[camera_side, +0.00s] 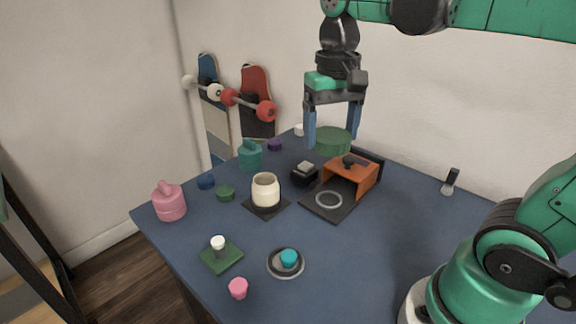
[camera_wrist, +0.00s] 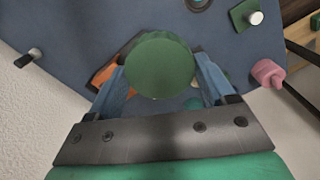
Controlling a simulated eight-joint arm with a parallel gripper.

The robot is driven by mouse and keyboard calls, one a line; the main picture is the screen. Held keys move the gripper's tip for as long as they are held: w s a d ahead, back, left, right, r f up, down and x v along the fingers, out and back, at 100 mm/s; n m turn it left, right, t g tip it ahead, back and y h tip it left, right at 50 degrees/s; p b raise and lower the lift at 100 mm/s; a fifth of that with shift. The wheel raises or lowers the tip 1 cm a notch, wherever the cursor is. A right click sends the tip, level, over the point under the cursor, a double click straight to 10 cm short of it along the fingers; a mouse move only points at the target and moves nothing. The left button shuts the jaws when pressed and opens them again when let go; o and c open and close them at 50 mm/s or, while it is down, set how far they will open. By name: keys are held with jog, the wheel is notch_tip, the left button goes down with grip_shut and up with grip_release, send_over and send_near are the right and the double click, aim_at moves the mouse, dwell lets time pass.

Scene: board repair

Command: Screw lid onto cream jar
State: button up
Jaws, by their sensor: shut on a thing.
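My gripper (camera_side: 333,140) is shut on a green round lid (camera_side: 333,142), held in the air behind and to the right of the jar, above the orange box. In the wrist view the lid (camera_wrist: 160,64) sits between the two blue fingers of my gripper (camera_wrist: 160,80) and hides most of what lies below it.
An orange box-like fixture (camera_side: 352,177) with a dark plate stands right of the jar, a small black block (camera_side: 304,174) between them. Teal (camera_side: 250,156) and pink (camera_side: 169,203) containers stand left. Several small caps, a green pad (camera_side: 222,256) and a round dish (camera_side: 286,270) lie around. The right-front table is clear.

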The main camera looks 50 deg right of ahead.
jog(key=shift+w+a+f, duration=0.1)
jog(key=shift+w+f, duration=1.75)
jog(key=shift+w, duration=0.55)
jog(key=shift+w+a+f, duration=0.1)
jog(key=shift+w+f, duration=1.8)
jog(key=shift+w, duration=0.5)
jog(key=shift+w+a+f, duration=0.1)
jog(key=shift+w+f, duration=1.75)
jog(key=shift+w, duration=0.55)
jog(key=shift+f, duration=1.4)
